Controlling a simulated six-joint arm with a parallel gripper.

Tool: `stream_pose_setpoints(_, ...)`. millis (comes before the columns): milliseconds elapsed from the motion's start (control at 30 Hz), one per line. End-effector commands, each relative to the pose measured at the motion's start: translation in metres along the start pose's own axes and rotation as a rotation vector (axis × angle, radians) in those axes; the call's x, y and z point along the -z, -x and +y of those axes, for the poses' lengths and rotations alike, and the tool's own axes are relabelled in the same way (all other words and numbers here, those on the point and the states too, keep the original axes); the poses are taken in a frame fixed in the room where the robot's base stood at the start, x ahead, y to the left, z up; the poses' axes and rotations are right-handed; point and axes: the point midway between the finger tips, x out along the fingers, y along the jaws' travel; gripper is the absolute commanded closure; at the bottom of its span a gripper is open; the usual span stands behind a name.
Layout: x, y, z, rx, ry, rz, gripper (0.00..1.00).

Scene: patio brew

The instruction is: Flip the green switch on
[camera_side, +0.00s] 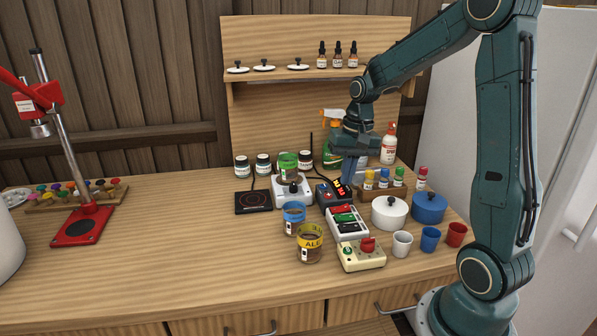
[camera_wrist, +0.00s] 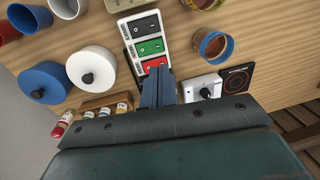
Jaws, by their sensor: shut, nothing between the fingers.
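The white switch box (camera_side: 349,231) carries red, green and black rockers in a row. The green switch (camera_side: 345,217) is the middle one, and it also shows clearly in the wrist view (camera_wrist: 150,47). The red switch (camera_wrist: 154,63) is at the near end in the wrist view and the black switch (camera_wrist: 145,25) at the far end. My gripper (camera_side: 348,183) is shut and empty, fingers pointing down, above and behind the box. In the wrist view the fingertips (camera_wrist: 158,73) appear just short of the red switch. I cannot tell which way the green rocker is tipped.
A box with a red display (camera_side: 338,189) is under my fingers. A white pot (camera_side: 389,215) and a blue pot (camera_side: 429,208) stand to the right. The left tabletop is largely clear.

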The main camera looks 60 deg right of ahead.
Motion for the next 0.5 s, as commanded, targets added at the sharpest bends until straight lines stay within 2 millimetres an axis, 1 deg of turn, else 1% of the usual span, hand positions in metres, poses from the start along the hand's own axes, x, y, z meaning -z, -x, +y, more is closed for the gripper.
stream_pose_setpoints(33,-0.001,-0.009,0.0,-0.001,0.0,-0.004,1.0)
stream_pose_setpoints(200,-0.001,-0.035,0.0,-0.002,0.0,-0.005,1.0)
stream_pose_setpoints(500,-0.001,-0.077,0.0,-0.002,0.0,-0.003,1.0)
